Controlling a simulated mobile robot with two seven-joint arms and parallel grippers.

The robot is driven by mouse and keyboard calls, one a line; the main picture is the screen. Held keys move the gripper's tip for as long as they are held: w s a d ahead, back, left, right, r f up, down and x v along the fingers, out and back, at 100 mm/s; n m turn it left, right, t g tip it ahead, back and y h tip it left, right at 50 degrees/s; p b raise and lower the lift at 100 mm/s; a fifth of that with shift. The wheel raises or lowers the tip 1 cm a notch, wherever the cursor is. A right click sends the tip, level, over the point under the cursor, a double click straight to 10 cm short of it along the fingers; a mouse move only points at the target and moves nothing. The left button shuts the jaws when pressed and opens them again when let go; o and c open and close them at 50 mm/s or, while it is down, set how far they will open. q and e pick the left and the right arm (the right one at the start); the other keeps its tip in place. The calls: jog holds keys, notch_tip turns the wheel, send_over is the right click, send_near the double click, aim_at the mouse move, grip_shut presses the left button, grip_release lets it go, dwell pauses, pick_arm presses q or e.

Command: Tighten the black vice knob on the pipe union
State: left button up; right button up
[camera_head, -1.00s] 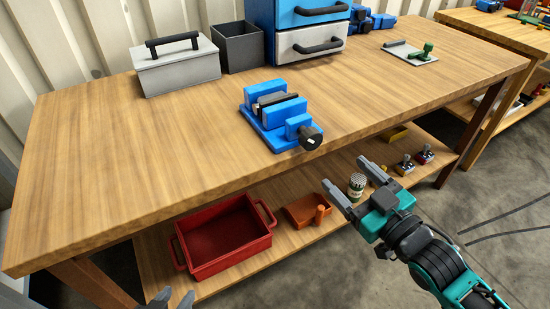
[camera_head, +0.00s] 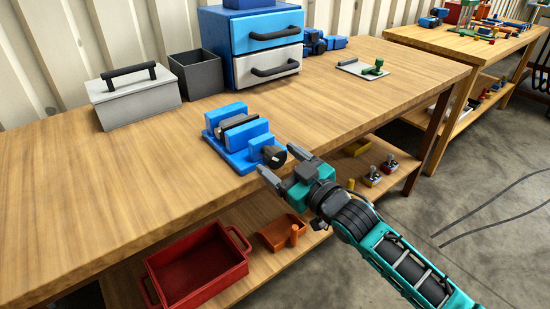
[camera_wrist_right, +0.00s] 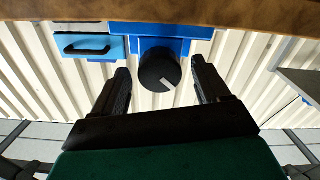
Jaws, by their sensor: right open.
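The blue vice (camera_head: 232,143) stands near the front edge of the wooden bench. A dark grey piece, seemingly the pipe union (camera_head: 238,122), sits between its jaws. The black vice knob (camera_head: 274,156) points out at the bench's front edge. My right gripper (camera_head: 277,161) is open, its fingers pointing at the knob. In the right wrist view the black knob (camera_wrist_right: 159,70), with a pale mark on its face, appears between the two fingertips (camera_wrist_right: 160,66). Neither finger visibly touches it; how deep it sits between them is unclear. My left gripper is not in view.
A grey toolbox (camera_head: 137,98), a dark open bin (camera_head: 195,75) and a drawer cabinet (camera_head: 255,45) stand at the back of the bench. A red tray (camera_head: 198,268) and an orange scoop-like box (camera_head: 278,236) are on the lower shelf. Bench top around the vice is clear.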

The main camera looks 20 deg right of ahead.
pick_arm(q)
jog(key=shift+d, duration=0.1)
pick_arm(e)
jog(key=shift+x, duration=1.2)
jog(key=c, duration=1)
jog(key=shift+c, duration=0.2)
